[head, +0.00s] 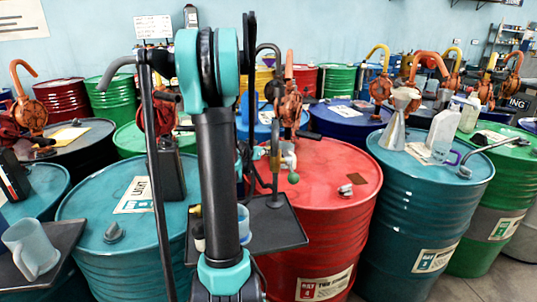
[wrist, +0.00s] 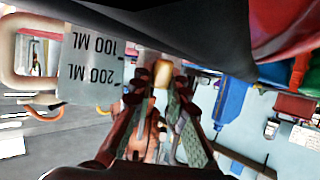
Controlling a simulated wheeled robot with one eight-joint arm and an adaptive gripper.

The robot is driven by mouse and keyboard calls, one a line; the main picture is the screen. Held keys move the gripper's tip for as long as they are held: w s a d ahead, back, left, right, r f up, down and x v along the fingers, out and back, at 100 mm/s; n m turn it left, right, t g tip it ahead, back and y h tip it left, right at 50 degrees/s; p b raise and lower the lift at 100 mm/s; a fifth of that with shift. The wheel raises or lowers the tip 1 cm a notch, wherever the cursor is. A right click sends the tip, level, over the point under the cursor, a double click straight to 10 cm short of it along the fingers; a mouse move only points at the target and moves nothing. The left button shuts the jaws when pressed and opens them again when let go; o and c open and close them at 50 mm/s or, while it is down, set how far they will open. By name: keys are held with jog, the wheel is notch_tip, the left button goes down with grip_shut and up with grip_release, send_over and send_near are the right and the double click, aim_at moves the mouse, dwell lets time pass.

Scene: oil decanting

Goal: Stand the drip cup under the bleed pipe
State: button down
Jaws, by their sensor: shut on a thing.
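My gripper (wrist: 158,88) is shut on a small cream-and-amber thing (wrist: 161,73); only a bit of it shows between the fingertips, so I cannot tell whether it is the drip cup. In the head view my own arm hides the gripper. A clear measuring jug (wrist: 92,68) marked 100 and 200 ML, upside down in the wrist view, is close beside the fingers. A bluish cup (head: 243,222) shows partly behind my arm. A pale fitting with a green ball (head: 292,177) hangs by the red drum (head: 325,215); I cannot tell whether it is the bleed pipe.
A dark tray (head: 281,232) is behind my arm, in front of the red drum. A translucent handled cup (head: 32,248) stands on another dark tray (head: 72,236) at left. Teal drums flank the red one; a metal funnel (head: 394,130) and bottles stand on the right teal drum (head: 425,190).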

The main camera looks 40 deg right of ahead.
jog(key=shift+s+d+f, duration=0.25)
jog(key=shift+d+f, duration=0.3)
jog(key=shift+f, duration=0.1)
jog(key=c, duration=1.8)
grip_release()
jog(key=v, duration=1.1)
jog(key=shift+s+a+r, duration=0.1)
jog(key=shift+a+r, duration=0.1)
jog(key=shift+a, duration=0.25)
